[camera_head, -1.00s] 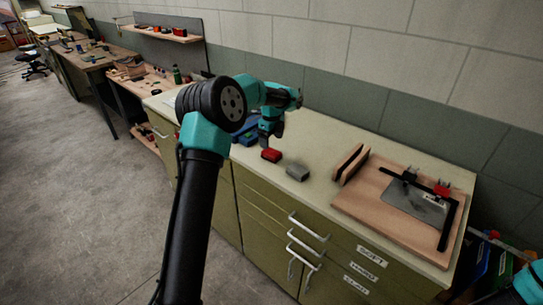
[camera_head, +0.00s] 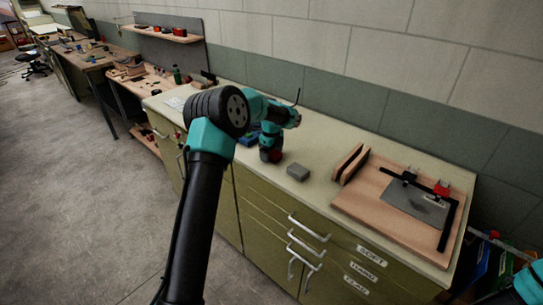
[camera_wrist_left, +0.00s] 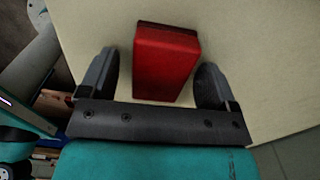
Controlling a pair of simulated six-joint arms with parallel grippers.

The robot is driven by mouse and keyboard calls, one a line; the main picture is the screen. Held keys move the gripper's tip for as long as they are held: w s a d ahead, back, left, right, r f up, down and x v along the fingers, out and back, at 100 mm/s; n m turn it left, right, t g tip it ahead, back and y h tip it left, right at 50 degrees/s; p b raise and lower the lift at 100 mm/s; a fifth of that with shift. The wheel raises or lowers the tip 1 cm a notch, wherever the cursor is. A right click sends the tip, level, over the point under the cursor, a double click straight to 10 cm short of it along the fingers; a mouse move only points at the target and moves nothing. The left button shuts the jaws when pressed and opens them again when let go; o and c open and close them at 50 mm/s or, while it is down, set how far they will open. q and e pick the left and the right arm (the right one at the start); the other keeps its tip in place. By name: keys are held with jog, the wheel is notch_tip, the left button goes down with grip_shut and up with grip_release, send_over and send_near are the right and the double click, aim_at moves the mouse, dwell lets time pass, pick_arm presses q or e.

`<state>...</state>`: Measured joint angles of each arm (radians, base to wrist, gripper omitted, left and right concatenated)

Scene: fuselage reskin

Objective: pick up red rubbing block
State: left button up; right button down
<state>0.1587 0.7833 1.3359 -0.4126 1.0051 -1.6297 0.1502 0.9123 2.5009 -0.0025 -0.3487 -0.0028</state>
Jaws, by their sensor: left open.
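The red rubbing block (camera_wrist_left: 166,62) lies on the cream bench top between the two dark fingers of my left gripper (camera_wrist_left: 154,78) in the left wrist view. The fingers are open, with a gap on each side of the block. In the head view the left gripper (camera_head: 271,156) points down at the bench, and only a small part of the red block (camera_head: 272,157) shows there, mostly hidden by the gripper. My right gripper is not in view; only a bit of teal arm shows at the lower right corner.
A wooden board (camera_head: 385,222) with a grey plate and black square lies at the right, beside an upright brown block (camera_head: 350,164).

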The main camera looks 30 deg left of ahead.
pick_arm(q)
jog(key=shift+f, duration=0.2)
dwell(0.3)
jog(key=c, duration=1)
